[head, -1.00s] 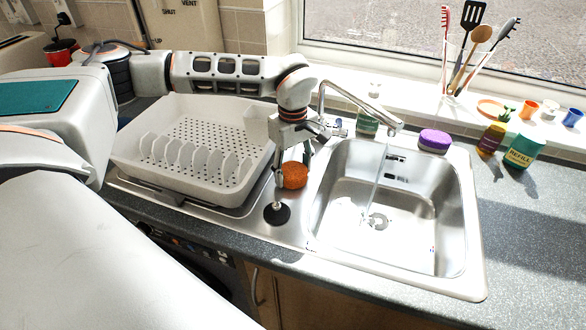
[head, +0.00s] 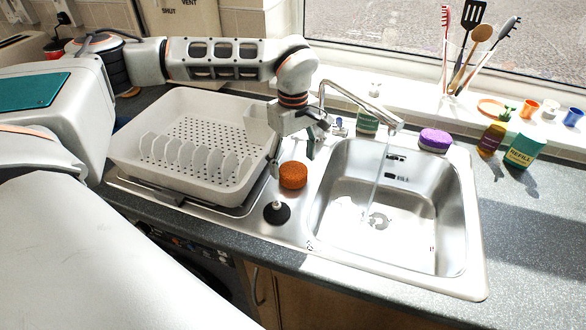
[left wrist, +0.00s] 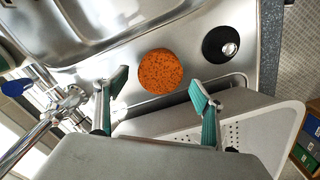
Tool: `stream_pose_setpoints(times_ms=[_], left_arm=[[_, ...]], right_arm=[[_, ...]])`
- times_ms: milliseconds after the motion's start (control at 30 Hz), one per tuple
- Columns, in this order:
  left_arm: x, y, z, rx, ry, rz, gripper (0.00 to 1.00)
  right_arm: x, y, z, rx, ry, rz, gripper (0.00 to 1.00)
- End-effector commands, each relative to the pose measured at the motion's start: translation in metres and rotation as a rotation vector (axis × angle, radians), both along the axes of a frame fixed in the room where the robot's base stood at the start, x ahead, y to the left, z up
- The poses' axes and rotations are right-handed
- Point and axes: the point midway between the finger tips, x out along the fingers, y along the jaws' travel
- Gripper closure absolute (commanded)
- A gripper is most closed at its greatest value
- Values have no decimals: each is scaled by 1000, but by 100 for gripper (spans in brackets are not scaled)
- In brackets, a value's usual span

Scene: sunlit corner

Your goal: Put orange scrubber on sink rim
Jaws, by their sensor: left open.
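The orange scrubber (head: 293,175) is a round, speckled sponge lying on the steel strip between the dish rack and the basin. It also shows in the left wrist view (left wrist: 160,71), ahead of and between my fingertips. My left gripper (head: 292,155) is open and empty, just above and behind the scrubber in the head view. Its two green-padded fingers spread apart in the left wrist view (left wrist: 158,88). The sink rim (head: 322,190) runs around the steel basin, to the right of the scrubber. My right gripper is not in view.
The white dish rack (head: 190,185) is close on the left. The tap (head: 365,103) runs water into the basin. A purple sponge (head: 434,139) sits on the back rim, with bottles (head: 523,149) to the right.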

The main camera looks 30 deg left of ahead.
Motion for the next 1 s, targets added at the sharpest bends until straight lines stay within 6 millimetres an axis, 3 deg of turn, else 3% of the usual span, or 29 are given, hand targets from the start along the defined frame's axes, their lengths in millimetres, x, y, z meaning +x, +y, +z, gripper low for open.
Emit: stream_pose_setpoints(times_ms=[200,400,600,1000], left_arm=[[1,0,47,-1,-5,0,32],[1,0,77,0,-2,0,32],[0,0,88,-1,0,0,32],[0,0,88,-1,1,0,32]], right_arm=[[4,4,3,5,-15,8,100],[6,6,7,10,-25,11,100],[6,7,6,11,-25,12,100],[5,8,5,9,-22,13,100]])
